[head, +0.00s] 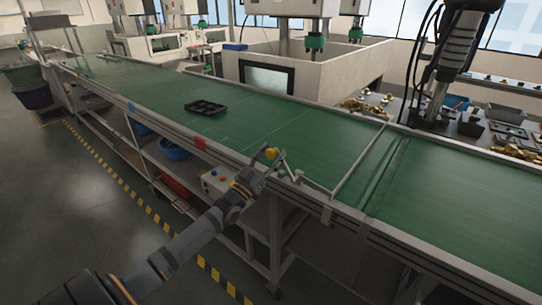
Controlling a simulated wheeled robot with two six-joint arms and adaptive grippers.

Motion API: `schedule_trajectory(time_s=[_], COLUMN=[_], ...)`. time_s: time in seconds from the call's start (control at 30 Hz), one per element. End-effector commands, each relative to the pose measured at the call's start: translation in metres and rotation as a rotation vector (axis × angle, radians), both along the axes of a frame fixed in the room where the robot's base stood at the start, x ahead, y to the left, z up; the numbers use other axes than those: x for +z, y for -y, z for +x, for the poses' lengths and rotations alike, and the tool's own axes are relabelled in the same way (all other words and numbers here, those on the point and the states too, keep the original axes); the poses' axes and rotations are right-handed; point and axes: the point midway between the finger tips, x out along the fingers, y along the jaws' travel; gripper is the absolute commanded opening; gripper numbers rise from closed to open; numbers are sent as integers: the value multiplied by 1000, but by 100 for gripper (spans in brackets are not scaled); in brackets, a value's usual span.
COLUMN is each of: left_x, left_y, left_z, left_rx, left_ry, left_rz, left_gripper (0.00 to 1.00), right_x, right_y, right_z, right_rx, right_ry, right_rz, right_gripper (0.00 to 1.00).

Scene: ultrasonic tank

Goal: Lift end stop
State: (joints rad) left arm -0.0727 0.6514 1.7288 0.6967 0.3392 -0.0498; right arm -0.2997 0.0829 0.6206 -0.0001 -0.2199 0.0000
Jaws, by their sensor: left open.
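A thin metal bar (358,163), which looks like the end stop, lies across the green conveyor belt (230,105) at the right of centre. A thin metal rod at the belt's near edge runs toward the bar's near end. A small yellow knob (271,154) shows at the near rail. My left gripper (266,161) reaches in from the lower left, with its open fingers close to the knob. I cannot tell whether they touch it. The fingers are small and partly overlap the rail behind. My right gripper is not in view.
A black divided tray (206,108) sits on the belt, left of the bar. A control box (217,181) with coloured buttons hangs below the near rail. A dark robot arm (449,65) stands beyond the belt by a table with brass parts. The belt between tray and bar is clear.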

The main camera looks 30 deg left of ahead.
Motion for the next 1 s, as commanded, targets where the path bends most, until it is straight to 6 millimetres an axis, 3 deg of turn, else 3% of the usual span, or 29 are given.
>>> schedule_trajectory(time_s=[0.07,0.47,1.0], left_x=[0,0,-5], left_y=[0,0,-7], left_z=[0,0,0], left_rx=[0,0,2], left_ry=[0,0,-7], left_rz=[0,0,-72], left_gripper=[53,0,0], right_x=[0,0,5], right_y=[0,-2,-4], right_z=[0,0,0], right_rx=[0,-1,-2], right_ry=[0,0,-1], right_rz=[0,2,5], right_gripper=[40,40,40])
